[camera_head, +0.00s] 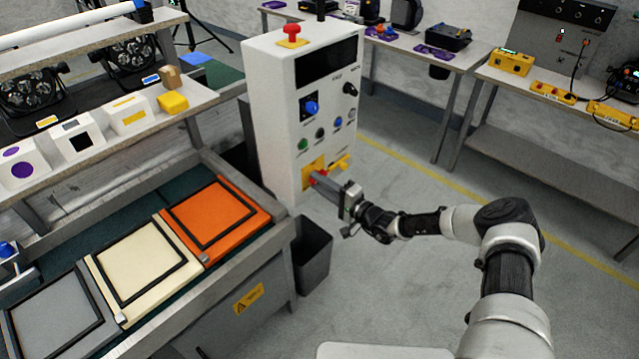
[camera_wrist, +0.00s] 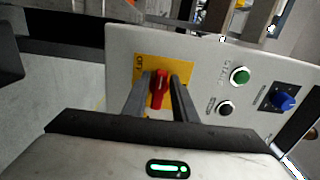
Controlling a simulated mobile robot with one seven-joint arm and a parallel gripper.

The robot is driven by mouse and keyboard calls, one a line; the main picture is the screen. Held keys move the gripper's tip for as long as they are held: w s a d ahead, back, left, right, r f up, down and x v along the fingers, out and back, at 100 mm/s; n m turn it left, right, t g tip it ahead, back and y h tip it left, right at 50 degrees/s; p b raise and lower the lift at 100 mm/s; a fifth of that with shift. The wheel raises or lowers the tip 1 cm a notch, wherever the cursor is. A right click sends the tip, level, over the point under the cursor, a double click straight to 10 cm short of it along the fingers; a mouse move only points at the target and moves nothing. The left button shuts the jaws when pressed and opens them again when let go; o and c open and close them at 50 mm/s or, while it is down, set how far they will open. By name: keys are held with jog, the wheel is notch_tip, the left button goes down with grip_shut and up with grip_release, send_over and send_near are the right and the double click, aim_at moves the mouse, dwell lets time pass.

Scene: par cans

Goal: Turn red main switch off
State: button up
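The red main switch (camera_wrist: 158,88) is a red rotary handle on a yellow plate (camera_wrist: 146,68), low on the front of a white control box (camera_head: 275,120). In the head view its yellow plate (camera_head: 308,176) shows low on the box, partly covered by my gripper. My gripper (camera_head: 318,180) reaches the switch from the right. In the wrist view my gripper's two fingers (camera_wrist: 161,82) stand on either side of the red handle, at or very near it. I cannot tell whether they press on it. The handle's lower part lies between the fingers.
A green button (camera_wrist: 240,75), a black button (camera_wrist: 225,107) and a blue knob (camera_wrist: 286,101) sit beside the switch. A red emergency button (camera_head: 292,32) tops the box. A workbench with an orange panel (camera_head: 245,212) stands left, a dark bin (camera_head: 312,262) below. Floor at right is clear.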

jog(key=shift+o, duration=0.5)
jog(key=b+v, duration=0.1)
jog(key=v, duration=1.6)
jog(key=shift+s+d, duration=0.15)
